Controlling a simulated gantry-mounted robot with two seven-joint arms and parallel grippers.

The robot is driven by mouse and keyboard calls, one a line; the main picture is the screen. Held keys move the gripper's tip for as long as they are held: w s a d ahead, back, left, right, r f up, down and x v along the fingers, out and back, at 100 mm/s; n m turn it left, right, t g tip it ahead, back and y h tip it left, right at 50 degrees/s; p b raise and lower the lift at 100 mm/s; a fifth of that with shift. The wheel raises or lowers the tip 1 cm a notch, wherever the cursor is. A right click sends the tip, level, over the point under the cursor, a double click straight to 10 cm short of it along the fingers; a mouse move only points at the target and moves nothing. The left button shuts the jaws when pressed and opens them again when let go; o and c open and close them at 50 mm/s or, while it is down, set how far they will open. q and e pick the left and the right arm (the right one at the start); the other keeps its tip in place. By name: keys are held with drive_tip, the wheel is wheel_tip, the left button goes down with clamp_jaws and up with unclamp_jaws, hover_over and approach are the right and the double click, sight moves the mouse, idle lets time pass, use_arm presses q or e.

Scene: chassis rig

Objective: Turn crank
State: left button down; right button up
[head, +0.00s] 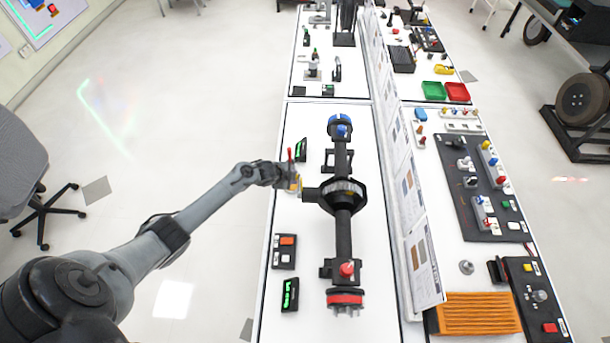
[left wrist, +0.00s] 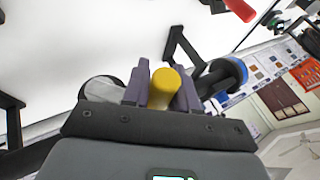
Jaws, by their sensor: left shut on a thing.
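A black axle assembly (head: 343,235) lies lengthwise on the white table, with a round ringed housing (head: 343,192) at its middle. A short black shaft (head: 310,194) sticks out of the housing to the left, by the crank's yellow handle (head: 297,186). My left gripper (head: 292,180) is at this handle. In the left wrist view, the yellow handle (left wrist: 162,88) sits between the two purple fingers of my left gripper (left wrist: 161,92), which are shut on it. The crank's arm is mostly hidden by the gripper. My right gripper is not in view.
The axle has a blue hub (head: 340,124) at the far end and a red hub (head: 345,298) at the near end. Small displays (head: 290,294) and a button box (head: 285,251) stand left of it. A panel divider (head: 405,170) stands to the right.

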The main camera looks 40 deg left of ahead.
use_arm(q)
drive_tip(key=shift+f, duration=0.1)
idle(0.4)
drive_tip(key=c, duration=1)
unclamp_jaws()
drive_tip(key=shift+s+r, duration=0.35)
drive_tip(key=shift+r, duration=0.2)
drive_tip(key=p+v, duration=0.1)
drive_tip(key=v, duration=0.8)
drive_tip(key=shift+s+r+p, duration=0.15)
drive_tip(key=shift+r+p, duration=0.1)
drive_tip(key=shift+p, duration=0.05)
